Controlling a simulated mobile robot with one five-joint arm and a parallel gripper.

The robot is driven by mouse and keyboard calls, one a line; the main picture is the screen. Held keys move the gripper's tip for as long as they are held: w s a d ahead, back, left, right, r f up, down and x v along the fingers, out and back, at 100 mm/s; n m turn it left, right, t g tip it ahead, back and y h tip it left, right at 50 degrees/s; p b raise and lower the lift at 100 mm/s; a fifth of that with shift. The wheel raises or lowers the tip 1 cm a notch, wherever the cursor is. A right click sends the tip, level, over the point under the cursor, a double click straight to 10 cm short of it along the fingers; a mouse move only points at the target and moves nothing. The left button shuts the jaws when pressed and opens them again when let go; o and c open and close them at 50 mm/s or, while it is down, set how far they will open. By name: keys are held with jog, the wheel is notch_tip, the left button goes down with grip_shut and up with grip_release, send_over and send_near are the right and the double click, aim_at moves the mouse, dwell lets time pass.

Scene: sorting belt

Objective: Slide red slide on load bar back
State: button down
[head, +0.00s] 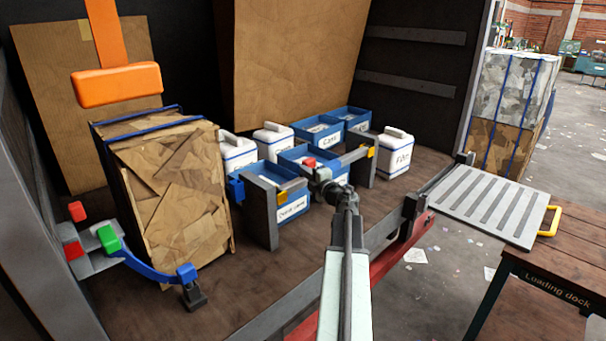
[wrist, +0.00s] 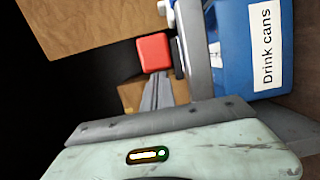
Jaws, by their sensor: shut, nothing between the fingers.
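The red slide (head: 309,162) shows as a small red block on the load bar (head: 345,160), a grey bar between two grey posts over the blue bins. My gripper (head: 321,176) is shut and empty, close to the red slide; the head view does not show whether they touch. In the wrist view the red slide (wrist: 153,52) appears just beyond the tips of my gripper (wrist: 161,80), beside a grey upright bar (wrist: 196,60). Part of the load bar is hidden behind my gripper in the head view.
Blue bins (head: 285,207) and white lidded containers (head: 397,155) stand around the bar. A grey ramp (head: 490,207) and a wooden table (head: 560,260) are at right.

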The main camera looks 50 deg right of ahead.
jog(key=s+a, duration=0.7)
jog(key=s, duration=0.2)
jog(key=shift+s, duration=0.2)
dwell(0.5)
